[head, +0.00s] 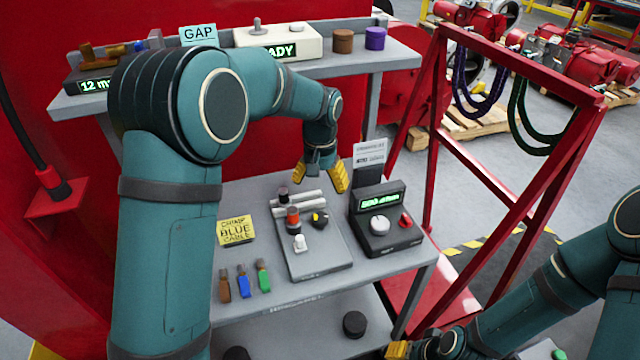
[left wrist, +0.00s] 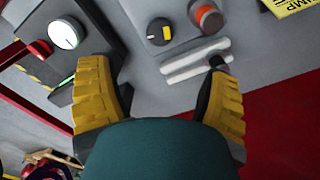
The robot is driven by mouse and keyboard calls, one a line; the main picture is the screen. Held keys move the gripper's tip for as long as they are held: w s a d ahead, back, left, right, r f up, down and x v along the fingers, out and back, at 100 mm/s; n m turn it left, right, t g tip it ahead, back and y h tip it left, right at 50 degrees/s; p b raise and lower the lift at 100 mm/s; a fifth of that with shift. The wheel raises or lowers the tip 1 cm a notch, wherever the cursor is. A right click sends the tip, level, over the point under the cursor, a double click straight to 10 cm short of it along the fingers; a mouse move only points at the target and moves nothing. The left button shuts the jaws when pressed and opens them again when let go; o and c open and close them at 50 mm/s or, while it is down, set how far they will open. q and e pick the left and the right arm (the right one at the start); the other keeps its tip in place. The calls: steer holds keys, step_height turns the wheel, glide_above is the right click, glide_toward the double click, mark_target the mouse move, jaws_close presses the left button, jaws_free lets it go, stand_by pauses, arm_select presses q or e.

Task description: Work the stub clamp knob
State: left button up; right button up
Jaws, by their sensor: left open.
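A black round knob with a yellow mark (head: 319,219) sits on a grey fixture plate (head: 318,262); I take it as the stub clamp knob, though no label is readable. It also shows in the left wrist view (left wrist: 160,31). My left gripper (head: 325,178) is open and empty above the back of the plate. In the left wrist view its yellow fingers (left wrist: 158,78) stand apart, with the knob beyond their tips, untouched. My right gripper (head: 398,350) shows only partly at the bottom edge.
A black console with a lit display, white dial and red button (head: 385,220) stands right of the plate. A yellow sign (head: 236,230) and coloured cable ends (head: 243,281) are left. A shelf (head: 395,58) is above. A red frame (head: 425,130) stands at right.

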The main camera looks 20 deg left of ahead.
mark_target(320, 216)
arm_select(q)
step_height(320, 216, down, 12)
steer(key=m+p, duration=0.5)
steer(key=m, duration=0.8)
steer(key=shift+w+m, duration=0.1)
steer(key=shift+m, duration=0.2)
arm_select(e)
steer(key=shift+t, duration=0.3)
steer(key=r, duration=0.1)
steer(key=w+r, duration=0.1)
steer(key=r, duration=0.3)
steer(key=shift+w+d, duration=0.15)
steer(key=shift+w, duration=0.15)
